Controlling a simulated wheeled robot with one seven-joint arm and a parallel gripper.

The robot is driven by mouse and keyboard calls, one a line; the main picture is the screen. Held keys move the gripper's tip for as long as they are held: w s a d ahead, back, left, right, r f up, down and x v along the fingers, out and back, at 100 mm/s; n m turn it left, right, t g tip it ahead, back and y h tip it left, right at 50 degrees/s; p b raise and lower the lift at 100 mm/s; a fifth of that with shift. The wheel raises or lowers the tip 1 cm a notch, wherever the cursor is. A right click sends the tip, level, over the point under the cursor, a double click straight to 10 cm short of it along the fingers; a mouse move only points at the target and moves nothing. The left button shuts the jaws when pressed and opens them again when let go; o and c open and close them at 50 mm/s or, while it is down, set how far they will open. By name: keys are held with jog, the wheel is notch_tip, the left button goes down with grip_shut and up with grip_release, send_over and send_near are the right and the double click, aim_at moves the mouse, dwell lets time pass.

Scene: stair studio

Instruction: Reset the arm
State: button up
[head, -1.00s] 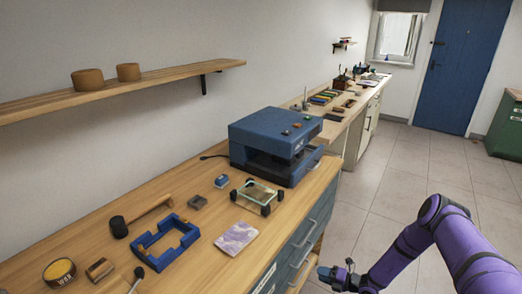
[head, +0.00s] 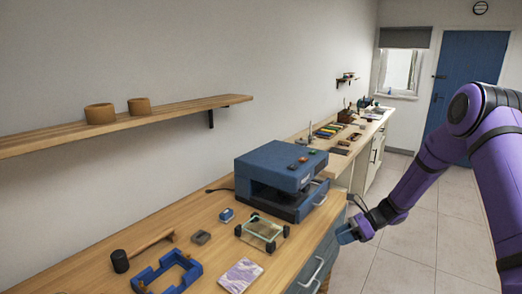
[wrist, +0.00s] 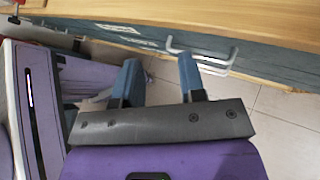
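My purple arm reaches in from the right of the head view. My gripper (head: 346,236) is beside the front edge of the wooden workbench (head: 95,262), over the aisle floor and apart from the bench things. In the wrist view my gripper (wrist: 158,75) shows two blue fingers spread apart, with nothing between them but floor and the drawer front. The gripper is open and empty.
On the bench are a blue machine (head: 275,172), a glass-topped frame (head: 262,231), a blue square frame (head: 167,273), a marbled tile (head: 240,275) and a mallet (head: 121,261). A drawer handle (wrist: 203,58) juts out near the fingers. The aisle floor (head: 405,240) is clear.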

jog(key=s+r+n+h, duration=0.3)
jog(key=s+r+n, duration=0.4)
jog(key=r, duration=0.6)
jog(key=s+r+n+h, duration=0.3)
jog(key=s+r+n, duration=0.35)
jog(key=r, duration=0.65)
jog(key=s+d+r+n+t+h, duration=0.1)
jog(key=s+r+n, duration=0.3)
jog(key=s, duration=0.8)
jog(key=s+d+r+n+t+h, duration=0.2)
jog(key=s+r+n+t+h, duration=0.2)
jog(key=s, duration=0.8)
notch_tip(320, 180, up, 2)
jog(key=shift+s+d+r+h, duration=0.1)
jog(key=shift+s+d+h, duration=0.1)
jog(key=shift+s+h, duration=0.15)
jog(key=shift+a+n, duration=0.1)
jog(key=shift+n, duration=0.15)
